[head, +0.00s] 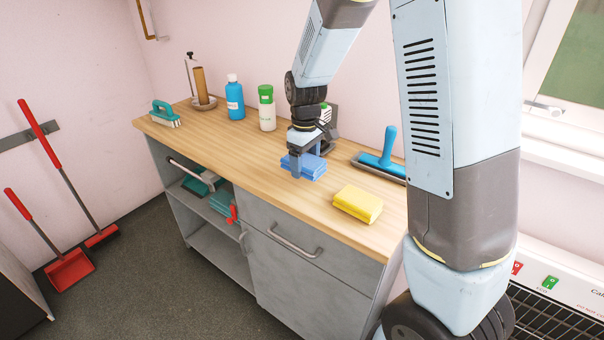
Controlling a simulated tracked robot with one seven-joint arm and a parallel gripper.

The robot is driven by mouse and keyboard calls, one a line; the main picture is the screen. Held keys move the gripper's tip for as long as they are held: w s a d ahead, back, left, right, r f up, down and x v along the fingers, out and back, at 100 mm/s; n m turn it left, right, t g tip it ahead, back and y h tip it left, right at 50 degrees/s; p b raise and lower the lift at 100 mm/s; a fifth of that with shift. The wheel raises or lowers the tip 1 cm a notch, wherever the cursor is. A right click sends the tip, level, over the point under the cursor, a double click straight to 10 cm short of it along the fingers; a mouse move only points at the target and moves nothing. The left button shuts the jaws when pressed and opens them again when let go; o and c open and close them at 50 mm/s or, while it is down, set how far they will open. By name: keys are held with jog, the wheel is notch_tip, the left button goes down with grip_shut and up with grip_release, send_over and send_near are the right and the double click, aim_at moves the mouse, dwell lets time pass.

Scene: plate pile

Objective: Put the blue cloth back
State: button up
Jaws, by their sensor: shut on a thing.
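The blue cloth (311,169) is a folded blue pad at the middle of the wooden countertop. My gripper (301,166) points down over it and is shut on it, with one finger in front of the cloth. I cannot tell whether the cloth touches the countertop or is held just above it. The far finger is partly hidden.
A yellow folded cloth (358,203) lies to the right on the countertop (238,157). The front-left countertop is clear.

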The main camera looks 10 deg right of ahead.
aim_at(302, 182)
jog(key=shift+w+a+f, duration=0.4)
jog(key=shift+w+f, duration=0.15)
jog(key=shift+f, duration=0.25)
notch_tip(302, 182, down, 3)
jog(key=shift+w+f, duration=0.1)
jog(key=shift+f, duration=0.05)
jog(key=shift+f, duration=0.3)
